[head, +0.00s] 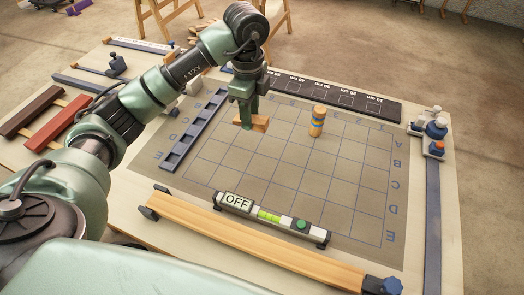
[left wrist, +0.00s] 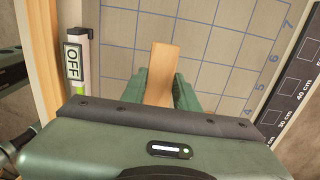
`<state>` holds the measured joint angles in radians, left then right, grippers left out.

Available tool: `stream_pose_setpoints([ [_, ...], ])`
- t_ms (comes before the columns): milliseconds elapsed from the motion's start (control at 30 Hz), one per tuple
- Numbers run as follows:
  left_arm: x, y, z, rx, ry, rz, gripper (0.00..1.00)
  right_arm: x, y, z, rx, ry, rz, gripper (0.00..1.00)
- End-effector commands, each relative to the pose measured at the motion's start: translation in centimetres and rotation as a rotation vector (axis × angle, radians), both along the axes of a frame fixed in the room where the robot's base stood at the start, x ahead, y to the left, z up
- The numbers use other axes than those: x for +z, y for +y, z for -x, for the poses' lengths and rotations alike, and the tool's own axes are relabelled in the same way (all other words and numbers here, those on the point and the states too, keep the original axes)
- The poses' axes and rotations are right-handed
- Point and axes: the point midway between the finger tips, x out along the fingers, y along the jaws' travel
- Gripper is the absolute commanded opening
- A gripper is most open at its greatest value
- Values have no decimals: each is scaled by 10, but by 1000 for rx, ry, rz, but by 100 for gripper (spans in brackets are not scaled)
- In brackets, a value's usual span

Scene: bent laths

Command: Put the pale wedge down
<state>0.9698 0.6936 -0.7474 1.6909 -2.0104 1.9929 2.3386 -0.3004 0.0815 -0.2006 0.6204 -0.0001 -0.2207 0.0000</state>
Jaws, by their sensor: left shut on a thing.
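The pale wedge (head: 260,124) is a small light-wood piece. My left gripper (head: 246,118) points down and is shut on it, over the upper left part of the gridded mat (head: 285,190). I cannot tell whether the wedge touches the mat or hangs just above it. In the left wrist view the wedge (left wrist: 162,62) sticks out between the two green fingers (left wrist: 160,90), with the mat (left wrist: 215,40) behind it. The fingers hide its near end. My right gripper is not in view.
A striped peg (head: 317,122) stands on the mat to the right. A level marked OFF (head: 275,217) and a long lath (head: 250,243) lie along the near side. A slotted dark strip (head: 193,130) lies left, a centimetre scale (head: 340,95) behind. The mat's middle is clear.

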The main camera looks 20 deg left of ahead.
Motion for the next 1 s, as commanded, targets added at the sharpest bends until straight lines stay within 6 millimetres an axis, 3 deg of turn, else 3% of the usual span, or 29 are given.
stream_pose_setpoints([
  [200, -57, 0, 1, 1, 5, -1, 0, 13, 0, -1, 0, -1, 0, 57],
  [333, -83, 0, 1, 1, 2, 0, 0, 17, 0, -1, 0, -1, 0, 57],
  [800, -138, 0, 0, 0, 0, 1, 0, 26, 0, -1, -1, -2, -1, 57],
  [1000, -143, 0, -1, 0, -2, 0, 0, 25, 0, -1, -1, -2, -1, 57],
])
